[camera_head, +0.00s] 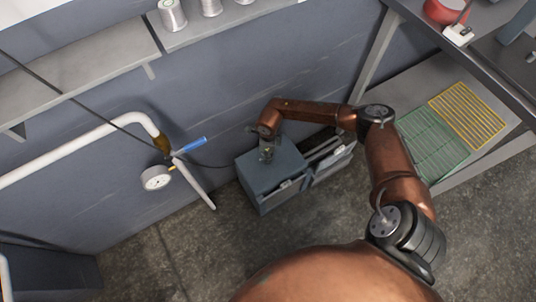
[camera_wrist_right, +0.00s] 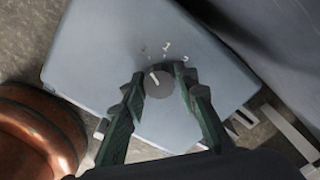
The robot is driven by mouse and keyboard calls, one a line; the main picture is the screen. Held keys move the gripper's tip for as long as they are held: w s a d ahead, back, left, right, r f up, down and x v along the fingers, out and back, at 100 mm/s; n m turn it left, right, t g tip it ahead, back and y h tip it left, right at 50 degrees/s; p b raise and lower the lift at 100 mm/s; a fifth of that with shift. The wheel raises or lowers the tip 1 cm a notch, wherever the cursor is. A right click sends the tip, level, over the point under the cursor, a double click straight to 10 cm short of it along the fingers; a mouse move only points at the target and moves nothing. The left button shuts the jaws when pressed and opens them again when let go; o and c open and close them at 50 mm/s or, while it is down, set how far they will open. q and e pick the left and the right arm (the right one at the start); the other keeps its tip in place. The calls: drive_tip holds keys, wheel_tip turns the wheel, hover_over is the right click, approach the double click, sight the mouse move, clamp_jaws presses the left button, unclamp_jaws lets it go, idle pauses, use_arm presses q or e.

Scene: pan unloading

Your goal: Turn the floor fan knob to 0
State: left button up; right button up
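The floor fan (camera_head: 272,178) shows as a blue-grey box on the floor by the wall in the head view. In the right wrist view its pale top (camera_wrist_right: 110,45) carries a round grey knob (camera_wrist_right: 158,83). A white pointer line on the knob points up and left; small white marks lie above it, too blurred to read surely. My right gripper (camera_wrist_right: 159,74) has one green finger on each side of the knob, and both fingertips appear to touch it. In the head view my right gripper (camera_head: 267,154) is over the box top. My left gripper is not in view.
A shelf with green (camera_head: 432,142) and yellow (camera_head: 467,114) racks is farther right.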

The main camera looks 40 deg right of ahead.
drive_tip(key=o, duration=0.4)
drive_tip(key=shift+c, duration=0.2)
drive_tip(key=shift+r, duration=0.15)
wheel_tip(320, 180, up, 12)
drive_tip(key=shift+a+f, duration=0.1)
drive_tip(key=shift+f, duration=0.1)
idle(0.4)
